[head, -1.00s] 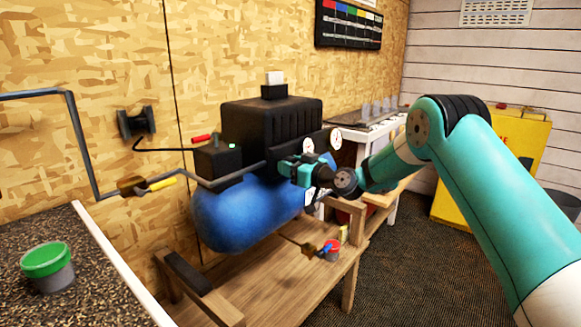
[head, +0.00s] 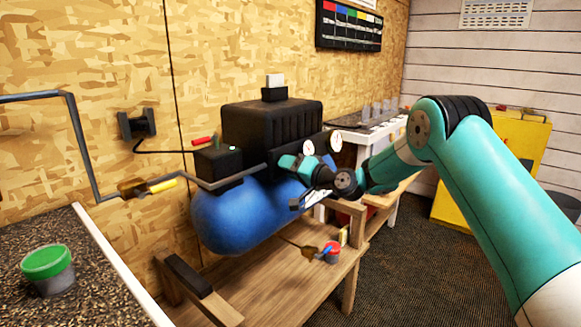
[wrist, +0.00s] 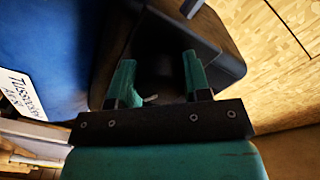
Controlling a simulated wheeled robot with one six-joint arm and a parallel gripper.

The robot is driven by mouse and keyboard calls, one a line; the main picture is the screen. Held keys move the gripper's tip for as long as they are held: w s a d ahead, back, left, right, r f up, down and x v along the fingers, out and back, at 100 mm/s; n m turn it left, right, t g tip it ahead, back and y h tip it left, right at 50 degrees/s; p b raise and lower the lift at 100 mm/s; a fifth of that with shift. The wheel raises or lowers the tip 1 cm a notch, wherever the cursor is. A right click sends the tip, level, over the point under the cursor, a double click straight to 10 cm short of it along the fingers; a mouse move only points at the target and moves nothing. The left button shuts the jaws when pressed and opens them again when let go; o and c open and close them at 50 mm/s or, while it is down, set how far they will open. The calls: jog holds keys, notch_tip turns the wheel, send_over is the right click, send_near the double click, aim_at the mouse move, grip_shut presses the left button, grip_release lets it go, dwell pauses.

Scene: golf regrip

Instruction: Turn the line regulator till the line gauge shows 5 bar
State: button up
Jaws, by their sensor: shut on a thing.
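My gripper (wrist: 158,75) is at the compressor's front end, its two teal fingers on either side of a dark round part (wrist: 155,70) that looks like the line regulator knob. The jaws are shut on it. In the head view my gripper (head: 283,162) hides the knob. Two round white-faced gauges, a left one (head: 309,147) and a right one (head: 336,140), show just above my wrist. Their needles are too small to read, and I cannot tell which is the line gauge.
The blue compressor tank (head: 235,215) with its black housing (head: 270,125) stands on a wooden bench (head: 290,285). A grey pipe with a yellow-handled valve (head: 162,185) runs left.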

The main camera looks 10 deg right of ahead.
jog(key=m+p, duration=0.1)
jog(key=m, duration=0.2)
jog(key=shift+r+m, duration=0.1)
jog(key=shift+m, duration=0.3)
jog(key=shift+m+p, duration=0.8)
jog(key=shift+m, duration=0.9)
jog(key=o, duration=0.9)
jog(key=b+v, duration=0.3)
jog(key=v, duration=1.4)
jog(key=shift+s+d, duration=0.15)
jog(key=shift+d, duration=0.15)
